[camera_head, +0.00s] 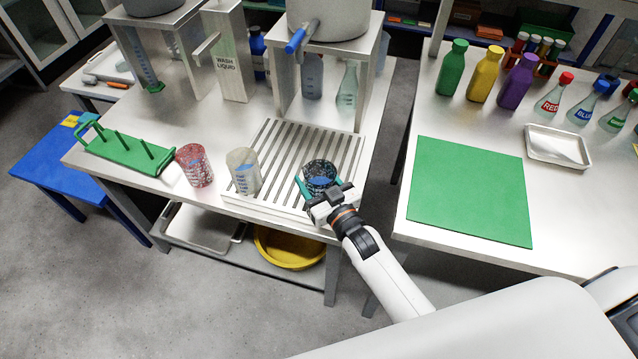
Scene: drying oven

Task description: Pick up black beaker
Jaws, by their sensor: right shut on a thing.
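The black beaker (320,171), dark with a speckled pattern, is at the right front part of the slatted drain rack (283,146). My right gripper (318,190) reaches in from the lower right, its teal fingers on either side of the beaker, and is shut on it. The beaker looks upright; I cannot tell whether its base touches the rack. My left gripper is not in view.
A red speckled beaker (194,166) and a clear beaker (243,171) stand left of the black one. A green peg rack (125,148) is further left. A metal stand (327,58) rises behind. The right table holds a green mat (470,192) and several bottles.

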